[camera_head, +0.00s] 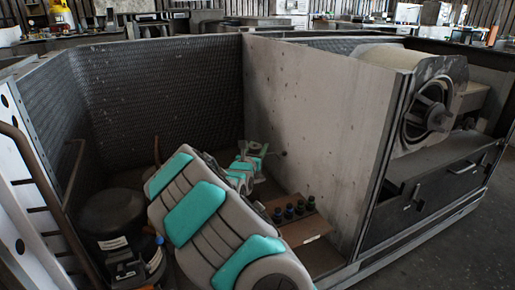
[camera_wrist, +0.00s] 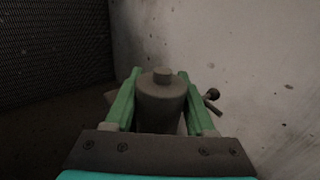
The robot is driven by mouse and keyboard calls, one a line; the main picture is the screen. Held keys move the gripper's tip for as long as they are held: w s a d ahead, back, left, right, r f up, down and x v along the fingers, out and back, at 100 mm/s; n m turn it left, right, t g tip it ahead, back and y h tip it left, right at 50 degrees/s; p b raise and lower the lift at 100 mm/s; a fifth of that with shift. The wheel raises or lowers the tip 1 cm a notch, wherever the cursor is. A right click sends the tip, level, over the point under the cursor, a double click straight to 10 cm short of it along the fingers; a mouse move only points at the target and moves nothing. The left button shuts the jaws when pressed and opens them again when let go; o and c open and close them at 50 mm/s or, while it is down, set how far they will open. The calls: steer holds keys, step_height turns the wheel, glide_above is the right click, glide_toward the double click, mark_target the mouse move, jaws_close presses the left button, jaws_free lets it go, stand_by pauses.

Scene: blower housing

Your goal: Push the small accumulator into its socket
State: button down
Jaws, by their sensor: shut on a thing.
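The small accumulator, a dull grey cylinder with a narrow stub on its end (camera_wrist: 161,108), stands between the two green fingers of my gripper (camera_wrist: 160,76) in the wrist view. The fingers are shut on its sides. In the head view my gripper (camera_head: 251,160) is inside the housing, close to the pale partition panel, and I cannot make out the accumulator there. I cannot make out the socket in either view; the accumulator's far end and whatever lies beyond it are hidden.
A pale partition panel (camera_head: 315,125) stands right of my gripper. A small pipe fitting (camera_wrist: 211,96) shows just right of the fingers. A black compressor (camera_head: 112,218) sits at the lower left.

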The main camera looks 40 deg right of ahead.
steer(key=shift+c, duration=0.8)
jaws_free()
steer(key=shift+o, duration=0.4)
steer(key=shift+o, duration=0.4)
step_height(320, 180, up, 7)
steer(key=p, duration=0.2)
steer(key=shift+p, duration=0.3)
